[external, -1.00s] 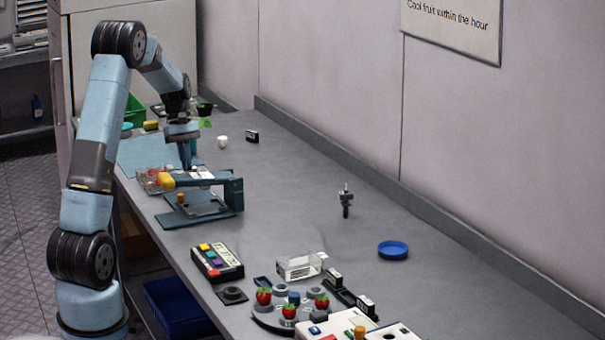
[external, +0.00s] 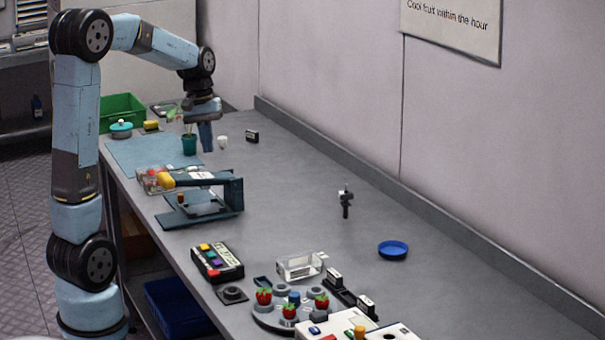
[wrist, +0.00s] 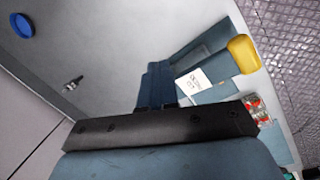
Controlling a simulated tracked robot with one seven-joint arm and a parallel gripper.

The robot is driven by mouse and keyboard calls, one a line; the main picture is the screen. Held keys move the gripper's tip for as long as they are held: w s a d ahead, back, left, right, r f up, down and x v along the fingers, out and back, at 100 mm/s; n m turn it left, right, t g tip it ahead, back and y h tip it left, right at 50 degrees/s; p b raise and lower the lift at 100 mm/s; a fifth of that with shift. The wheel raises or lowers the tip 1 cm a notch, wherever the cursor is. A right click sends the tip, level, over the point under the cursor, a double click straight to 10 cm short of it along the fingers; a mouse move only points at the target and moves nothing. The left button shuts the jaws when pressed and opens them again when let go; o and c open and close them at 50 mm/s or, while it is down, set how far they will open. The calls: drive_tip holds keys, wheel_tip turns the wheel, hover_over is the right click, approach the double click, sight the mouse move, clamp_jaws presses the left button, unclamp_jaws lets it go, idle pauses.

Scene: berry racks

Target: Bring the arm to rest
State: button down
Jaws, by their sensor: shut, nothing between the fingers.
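My arm stands at the left of the bench in the external view, folded over at the top. My gripper (external: 207,136) hangs pointing down above the far part of the bench, empty and shut. In the wrist view my gripper's fingers (wrist: 157,85) show together as a blue block in front of the dark mount. In the external view the gripper is beside a teal pot (external: 189,146) and a small white cup (external: 222,142), above the bench top.
A blue press-like stand with a yellow knob (external: 166,180) is nearer the camera. A green bin (external: 122,108) stands behind. A round holder with strawberries (external: 264,296), a keypad box (external: 217,264) and a blue dish (external: 393,250) are in front. The bench's right middle is mostly clear.

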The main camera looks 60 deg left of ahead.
drive_tip(key=s+d+r+m+t+y, duration=0.1)
drive_tip(key=s+d+r+m, duration=0.2)
drive_tip(key=d, duration=0.4)
drive_tip(key=s+d+r+m+t, duration=0.1)
drive_tip(key=s+d+r+m, duration=0.1)
drive_tip(key=s+d, duration=0.35)
drive_tip(key=s+d+m+t, duration=0.3)
drive_tip(key=s+d+m, duration=0.4)
drive_tip(key=s+d, duration=0.3)
drive_tip(key=w+a+n+g, duration=0.5)
drive_tip(key=w+a+n, duration=0.4)
drive_tip(key=w+a, duration=1.1)
drive_tip(key=s+a+f+n+g+h, duration=0.15)
drive_tip(key=a+f, duration=0.35)
drive_tip(key=a, duration=0.5)
drive_tip(key=a+f+n+h, duration=0.1)
drive_tip(key=a+f+n, duration=0.3)
drive_tip(key=a, duration=0.6)
drive_tip(key=s+a+f+n+h, duration=0.1)
drive_tip(key=a+f, duration=0.5)
drive_tip(key=a, duration=0.4)
drive_tip(key=x, duration=0.8)
drive_tip(key=shift+w+d+f, duration=0.1)
drive_tip(key=shift+d+f, duration=0.1)
drive_tip(key=shift+f, duration=0.1)
drive_tip(key=d, duration=0.3)
drive_tip(key=shift+s+f, duration=0.1)
drive_tip(key=shift+s, duration=0.25)
drive_tip(key=shift+s+d, duration=0.1)
drive_tip(key=shift+d, duration=0.35)
